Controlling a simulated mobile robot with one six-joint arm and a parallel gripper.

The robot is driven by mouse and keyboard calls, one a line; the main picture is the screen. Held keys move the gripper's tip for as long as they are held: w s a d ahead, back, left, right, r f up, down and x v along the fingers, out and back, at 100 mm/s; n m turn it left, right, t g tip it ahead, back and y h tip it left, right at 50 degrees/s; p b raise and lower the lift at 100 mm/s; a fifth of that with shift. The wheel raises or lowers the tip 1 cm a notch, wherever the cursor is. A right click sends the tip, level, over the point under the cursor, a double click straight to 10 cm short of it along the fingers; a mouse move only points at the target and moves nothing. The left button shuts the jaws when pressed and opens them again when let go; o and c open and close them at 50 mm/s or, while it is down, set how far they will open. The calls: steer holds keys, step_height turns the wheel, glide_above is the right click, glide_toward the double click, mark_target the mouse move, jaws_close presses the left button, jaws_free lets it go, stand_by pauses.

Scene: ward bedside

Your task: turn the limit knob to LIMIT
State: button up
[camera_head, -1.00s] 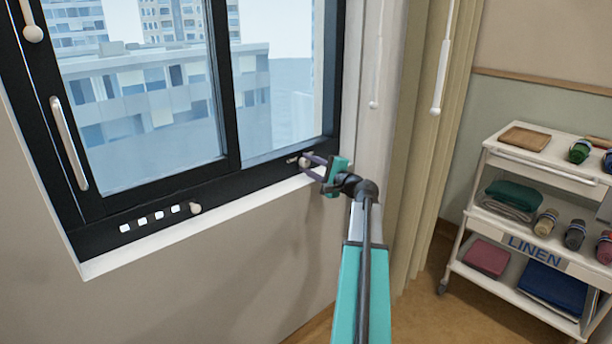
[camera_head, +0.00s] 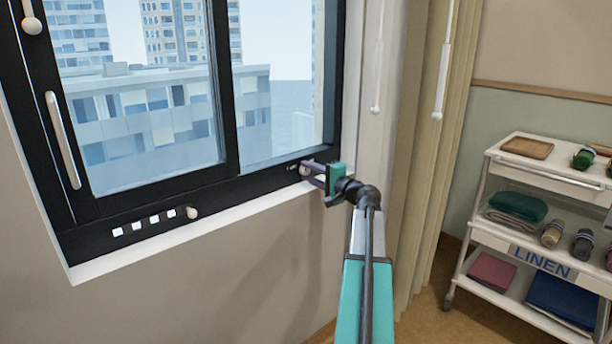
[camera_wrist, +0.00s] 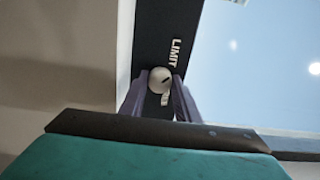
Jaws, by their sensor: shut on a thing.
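The limit knob (camera_wrist: 160,79) is a small pale round knob on the dark window frame. In the wrist view it sits between the tips of my two purple-grey fingers (camera_wrist: 160,92), which are shut on it. White LIMIT lettering (camera_wrist: 175,52) is printed beyond the knob. Another small white marking (camera_wrist: 165,99) shows between the fingers, mostly hidden. In the head view my gripper (camera_head: 313,174) is at the lower right corner of the window frame, reaching the knob (camera_head: 304,171) from the right. I cannot tell which way the knob points.
The window (camera_head: 140,120) has a long pale handle (camera_head: 63,140) on the left. Several white squares (camera_head: 150,219) and another round knob (camera_head: 192,212) are on the lower frame. A pale sill runs below. A curtain (camera_head: 415,150) hangs right, and a linen trolley (camera_head: 530,240) stands farther right.

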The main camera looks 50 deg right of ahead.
steer(key=shift+w+r, duration=0.1)
steer(key=shift+r, duration=0.1)
steer(key=o, duration=1)
steer(key=shift+f, duration=0.1)
steer(key=shift+s, duration=0.2)
steer(key=s, duration=0.9)
steer(key=s+a+p, duration=0.1)
steer(key=s, duration=0.3)
steer(key=shift+s, duration=0.2)
steer(key=shift+s, duration=0.15)
